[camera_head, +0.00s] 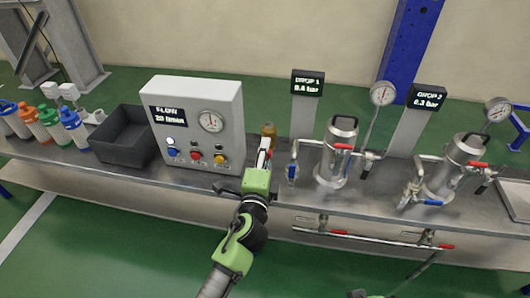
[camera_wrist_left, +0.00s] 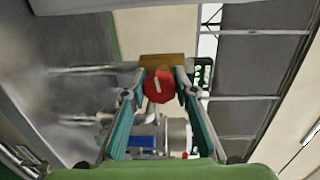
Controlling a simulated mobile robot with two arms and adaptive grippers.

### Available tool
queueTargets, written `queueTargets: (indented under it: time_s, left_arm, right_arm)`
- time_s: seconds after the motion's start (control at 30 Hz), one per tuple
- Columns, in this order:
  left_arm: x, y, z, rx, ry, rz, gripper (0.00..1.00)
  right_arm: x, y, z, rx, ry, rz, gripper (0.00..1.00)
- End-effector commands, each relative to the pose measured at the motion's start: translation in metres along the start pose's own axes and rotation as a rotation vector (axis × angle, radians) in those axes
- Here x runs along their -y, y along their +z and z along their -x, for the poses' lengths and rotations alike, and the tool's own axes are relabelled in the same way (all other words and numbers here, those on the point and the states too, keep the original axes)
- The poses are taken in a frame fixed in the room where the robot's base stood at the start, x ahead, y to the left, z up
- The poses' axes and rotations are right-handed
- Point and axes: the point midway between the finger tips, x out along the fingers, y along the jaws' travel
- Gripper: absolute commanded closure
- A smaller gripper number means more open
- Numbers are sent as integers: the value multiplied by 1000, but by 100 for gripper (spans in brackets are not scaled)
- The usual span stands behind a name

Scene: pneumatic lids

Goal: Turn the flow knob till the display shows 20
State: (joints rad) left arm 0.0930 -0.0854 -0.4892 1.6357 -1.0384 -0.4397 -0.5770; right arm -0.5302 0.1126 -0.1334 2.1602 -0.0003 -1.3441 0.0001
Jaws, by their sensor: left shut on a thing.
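The white control box (camera_head: 222,100) stands on the steel bench, and its flow display (camera_head: 168,116) reads FLOW 20, with a small unit line I take as l/min. The flow knob (camera_wrist_left: 159,87) is red with a pale mark, in front of a brass body (camera_wrist_left: 163,63). The brass body also shows in the head view (camera_head: 269,129), just right of the box. My left gripper (camera_head: 265,150) is shut on the knob, one finger on each side in the left wrist view. In the head view the fingers hide most of the knob.
Blue, red and yellow buttons (camera_head: 195,156) and a round gauge (camera_head: 211,121) are on the box. A dark bin (camera_head: 122,150) and several bottles stand left. Two steel vessels (camera_head: 335,155) with pipes, valves and drop displays (camera_head: 308,83) stand right.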

Motion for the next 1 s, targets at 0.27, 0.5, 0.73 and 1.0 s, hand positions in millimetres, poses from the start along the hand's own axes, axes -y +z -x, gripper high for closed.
queueTargets:
  time_s: [0.27, 0.5, 0.73, 1.0]
  left_arm:
    - [-1, 0, 0, 1, 2, 4, 94]
    - [-1, 0, 0, 1, 2, 3, 55]
    - [0, 0, 0, 0, 1, 3, 55]
    - [-2, 0, 26, 0, 2, 4, 55]
  right_arm:
    - [0, 0, 0, 2, 0, -1, 100]
    - [0, 0, 0, 2, 0, 0, 100]
    - [0, 3, 0, 6, -1, 1, 100]
    - [1, 3, -1, 7, -1, 2, 100]
